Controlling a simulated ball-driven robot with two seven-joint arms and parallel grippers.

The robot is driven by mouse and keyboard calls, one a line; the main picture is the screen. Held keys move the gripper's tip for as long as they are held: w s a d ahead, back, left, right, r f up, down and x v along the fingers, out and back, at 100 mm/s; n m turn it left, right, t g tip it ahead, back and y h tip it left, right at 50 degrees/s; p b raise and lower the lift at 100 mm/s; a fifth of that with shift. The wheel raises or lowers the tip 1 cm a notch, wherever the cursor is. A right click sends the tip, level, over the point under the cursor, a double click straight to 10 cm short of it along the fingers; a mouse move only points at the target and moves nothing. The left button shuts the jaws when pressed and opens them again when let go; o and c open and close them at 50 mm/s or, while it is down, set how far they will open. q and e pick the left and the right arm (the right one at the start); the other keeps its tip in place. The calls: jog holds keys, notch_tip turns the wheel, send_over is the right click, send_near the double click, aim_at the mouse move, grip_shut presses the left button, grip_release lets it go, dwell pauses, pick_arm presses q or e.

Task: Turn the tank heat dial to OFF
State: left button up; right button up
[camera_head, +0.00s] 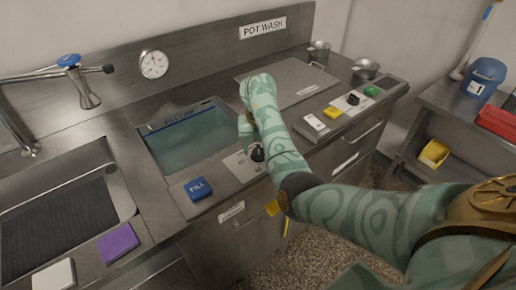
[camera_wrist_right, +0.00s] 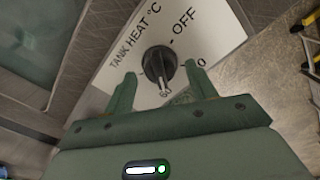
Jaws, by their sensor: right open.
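The tank heat dial (camera_wrist_right: 158,62) is a round black knob on a white plate (camera_wrist_right: 205,25) lettered TANK HEAT °C, with OFF at the upper right. A light mark on the knob's lower side points towards the 60. My right gripper (camera_wrist_right: 161,70) is open, one green finger on each side of the dial; I cannot tell whether either touches it. In the head view the dial (camera_head: 257,153) sits on the counter front beside the water tank, and my right gripper (camera_head: 246,128) is over it, partly hidden by my arm. My left gripper is not in view.
The water-filled tank (camera_head: 190,140) lies left of the dial. White, yellow, black and green items line the counter's right front edge.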

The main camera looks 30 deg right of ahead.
jog(key=c, duration=1)
jog(key=shift+o, duration=0.2)
jog(key=shift+r, duration=0.1)
